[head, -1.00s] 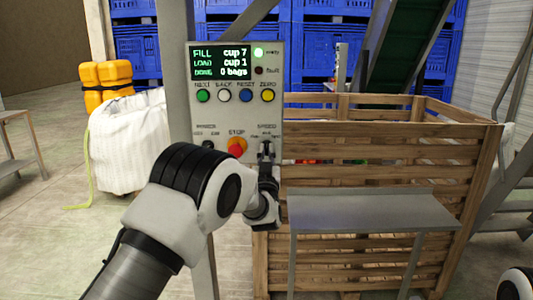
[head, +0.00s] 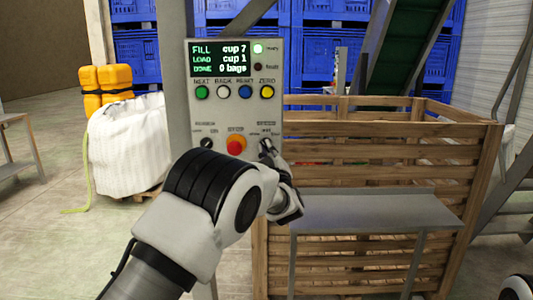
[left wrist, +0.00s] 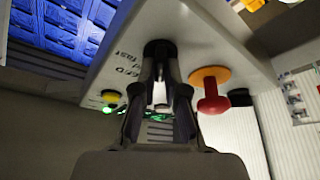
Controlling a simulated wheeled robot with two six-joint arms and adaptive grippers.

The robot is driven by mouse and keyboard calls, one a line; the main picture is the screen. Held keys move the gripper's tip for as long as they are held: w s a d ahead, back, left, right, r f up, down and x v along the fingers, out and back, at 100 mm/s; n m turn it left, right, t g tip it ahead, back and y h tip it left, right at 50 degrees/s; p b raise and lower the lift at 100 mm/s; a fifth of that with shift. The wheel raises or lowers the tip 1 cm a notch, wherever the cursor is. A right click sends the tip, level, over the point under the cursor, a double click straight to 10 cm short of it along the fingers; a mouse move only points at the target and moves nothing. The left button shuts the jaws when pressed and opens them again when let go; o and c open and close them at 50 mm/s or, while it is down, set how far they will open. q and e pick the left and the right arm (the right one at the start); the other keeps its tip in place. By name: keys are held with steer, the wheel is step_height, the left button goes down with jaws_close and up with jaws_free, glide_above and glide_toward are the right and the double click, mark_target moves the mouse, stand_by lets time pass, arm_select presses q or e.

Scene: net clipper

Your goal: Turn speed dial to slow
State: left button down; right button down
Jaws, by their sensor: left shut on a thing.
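The speed dial (left wrist: 158,48) is a dark knob under the SPEED label on the grey control panel (head: 215,118). The word "fast" shows beside it in the left wrist view. My left gripper (head: 267,149) is shut on the dial at the panel's lower right; its fingers also show around the dial in the left wrist view (left wrist: 160,88). In the head view the gripper leans to the upper left. The fingers mostly hide the dial, so I cannot tell which mark it points at. My right gripper is not in view.
The red STOP button (head: 235,146) sits close to the left of the dial, with another dark knob (head: 207,143) further left. Coloured buttons, such as yellow ZERO (head: 267,93), are above. A wooden crate (head: 400,147) and a grey shelf (head: 375,205) stand to the right.

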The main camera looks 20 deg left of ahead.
arm_select(q)
steer(key=shift+n+g+y, duration=0.4)
steer(key=shift+n, duration=1)
steer(key=c, duration=1.2)
jaws_free()
step_height(320, 180, up, 10)
steer(key=shift+w, duration=0.1)
